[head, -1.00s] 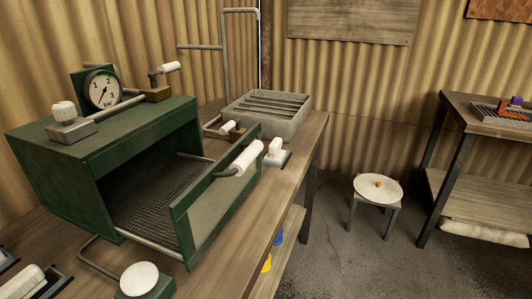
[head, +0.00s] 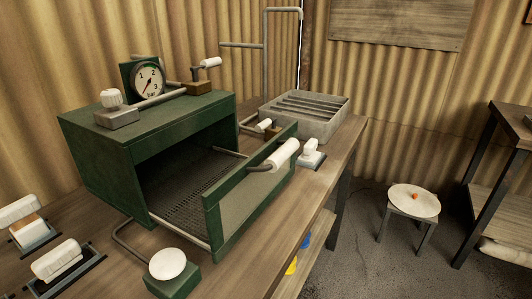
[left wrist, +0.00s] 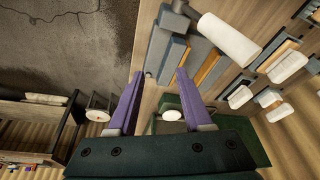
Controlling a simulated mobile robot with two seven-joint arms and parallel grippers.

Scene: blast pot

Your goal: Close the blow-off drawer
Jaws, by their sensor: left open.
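The blow-off drawer (head: 245,202) stands pulled out from the green box (head: 150,130). It has a green front panel with a white cylindrical handle (head: 284,153) and a mesh floor. Neither gripper shows in the head view. In the left wrist view my left gripper (left wrist: 160,74) has two purple fingers spread apart, with nothing between them. Beyond the fingers are the bench top and a round white knob (left wrist: 172,115) at a green block. I cannot make out the drawer for sure in this view. My right gripper is in neither view.
A pressure gauge (head: 149,79) and valve handles sit on the box. A round white knob (head: 167,264) stands in front of it, with white-handled switches (head: 60,260) at left. A grey slotted tray (head: 318,130) is behind the drawer. A stool (head: 414,204) stands on the floor.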

